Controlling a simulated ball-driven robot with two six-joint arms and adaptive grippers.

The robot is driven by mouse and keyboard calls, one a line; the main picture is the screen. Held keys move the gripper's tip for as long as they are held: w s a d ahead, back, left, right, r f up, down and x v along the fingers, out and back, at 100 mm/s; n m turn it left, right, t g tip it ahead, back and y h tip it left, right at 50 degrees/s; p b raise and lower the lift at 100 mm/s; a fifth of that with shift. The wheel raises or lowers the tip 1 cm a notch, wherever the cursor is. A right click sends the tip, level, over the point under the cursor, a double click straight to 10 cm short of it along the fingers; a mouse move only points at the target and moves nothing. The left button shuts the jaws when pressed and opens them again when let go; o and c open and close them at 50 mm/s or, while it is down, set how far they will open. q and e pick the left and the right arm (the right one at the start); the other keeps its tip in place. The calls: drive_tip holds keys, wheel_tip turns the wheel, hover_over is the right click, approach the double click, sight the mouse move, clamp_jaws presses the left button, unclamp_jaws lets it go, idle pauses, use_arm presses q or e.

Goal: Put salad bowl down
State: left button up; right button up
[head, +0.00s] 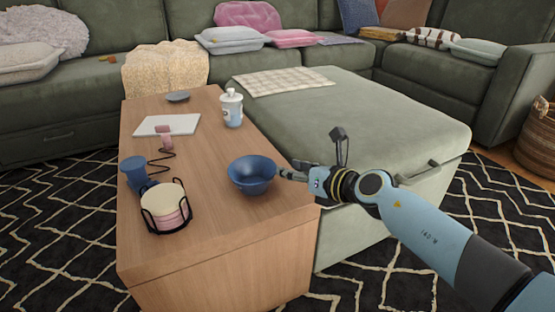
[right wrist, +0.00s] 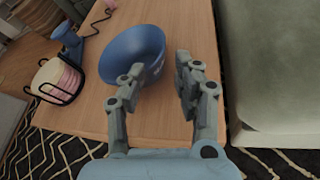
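The blue salad bowl (head: 252,174) is at the right front part of the wooden coffee table (head: 215,215), upright and apparently resting on it. My right gripper (head: 285,174) reaches in from the right, its fingertips at the bowl's right rim. In the right wrist view the gripper (right wrist: 160,64) has its two fingers apart, with a clear gap between them. The left finger overlaps the bowl (right wrist: 120,55) and the bowl's near edge lies between the fingers. I cannot tell whether a finger touches it. My left gripper is not in view.
A black wire holder with pink-and-cream discs (head: 166,208), a blue cup-like item (head: 133,172) with a cord, a white tablet (head: 167,125), a white bottle (head: 231,108) and a grey dish (head: 178,96) share the table. The green ottoman (head: 370,130) stands close on the right.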

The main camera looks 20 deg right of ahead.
use_arm(q)
drive_tip(key=shift+s+a+f+g+p, duration=0.3)
drive_tip(key=shift+s+f, duration=0.2)
drive_tip(key=shift+f, duration=0.25)
use_arm(e)
drive_tip(key=shift+v, duration=1.7)
drive_tip(key=shift+r+m, duration=0.15)
drive_tip(key=shift+m, duration=0.15)
drive_tip(key=s+d+f+m+g+h, duration=0.1)
drive_tip(key=s+d+m+h, duration=0.5)
drive_tip(key=m, duration=0.6)
drive_tip(key=s+d+f+m+g+h, duration=0.2)
drive_tip(key=s+d+m+h, duration=0.2)
drive_tip(key=s+m, duration=0.6)
drive_tip(key=s+a+f+m+g+y, duration=0.1)
drive_tip(key=s+a+f+m+g, duration=0.1)
drive_tip(key=s, duration=0.4)
drive_tip(key=s+a+f+m+g+y, duration=0.2)
drive_tip(key=s+a+f+m+g, duration=0.1)
drive_tip(key=s+m, duration=0.3)
drive_tip(key=s+a+f+m+g+y, duration=0.2)
drive_tip(key=s+a+f+m+g, duration=0.1)
drive_tip(key=s, duration=0.4)
drive_tip(key=shift+s+a+f+m+g, duration=0.25)
drive_tip(key=shift+a+m+g, duration=0.15)
drive_tip(key=shift+a+g, duration=0.25)
